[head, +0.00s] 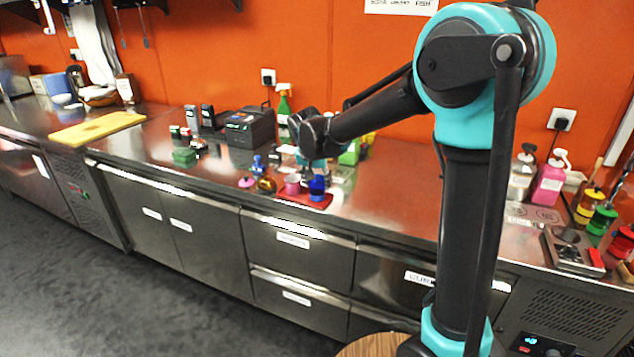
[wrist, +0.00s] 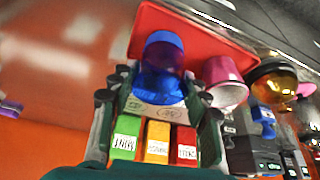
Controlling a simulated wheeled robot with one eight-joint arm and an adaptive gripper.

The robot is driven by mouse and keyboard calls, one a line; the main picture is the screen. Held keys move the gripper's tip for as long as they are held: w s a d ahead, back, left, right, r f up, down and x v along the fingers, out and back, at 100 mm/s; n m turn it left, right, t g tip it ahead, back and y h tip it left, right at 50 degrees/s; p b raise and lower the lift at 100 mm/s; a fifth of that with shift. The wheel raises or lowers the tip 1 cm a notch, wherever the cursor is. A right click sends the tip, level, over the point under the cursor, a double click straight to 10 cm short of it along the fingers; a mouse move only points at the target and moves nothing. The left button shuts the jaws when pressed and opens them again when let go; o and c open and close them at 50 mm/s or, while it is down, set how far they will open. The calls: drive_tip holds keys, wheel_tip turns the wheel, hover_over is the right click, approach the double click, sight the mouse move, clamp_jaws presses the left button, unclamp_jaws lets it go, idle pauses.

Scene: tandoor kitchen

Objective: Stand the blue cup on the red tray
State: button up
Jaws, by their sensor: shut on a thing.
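The blue cup (head: 317,188) is at the red tray's right part in the head view. In the wrist view the blue cup (wrist: 162,62) is between the two fingers of my gripper (wrist: 160,88), which is shut on it. The red tray (head: 322,205) lies near the counter's front edge. It also fills the upper middle of the wrist view (wrist: 200,42), behind the cup. The cup looks about upright in the head view; I cannot tell whether its base touches the tray. My gripper (head: 314,172) reaches down over the cup and partly hides it.
A pink cup (head: 292,184) stands close left of the blue cup, at the tray. An amber-and-black item (head: 266,184) and a small blue item (head: 257,163) are further left. Green, yellow and red labelled boxes (wrist: 157,140) show close by. The counter (head: 390,190) right of the tray is clear.

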drive_tip(key=shift+f, duration=0.1)
drive_tip(key=o, duration=1.3)
drive_tip(key=v, duration=1.2)
drive_tip(key=s+d+f+n, duration=0.1)
drive_tip(key=s+d+f, duration=0.45)
drive_tip(key=d, duration=0.35)
drive_tip(key=s+d+f, duration=0.4)
drive_tip(key=d+f, duration=0.3)
drive_tip(key=d, duration=0.2)
drive_tip(key=s+d+f+n+y, duration=0.1)
drive_tip(key=s+d+f, duration=0.7)
drive_tip(key=s, duration=0.5)
drive_tip(key=shift+d+f, duration=0.15)
drive_tip(key=shift+f, duration=0.7)
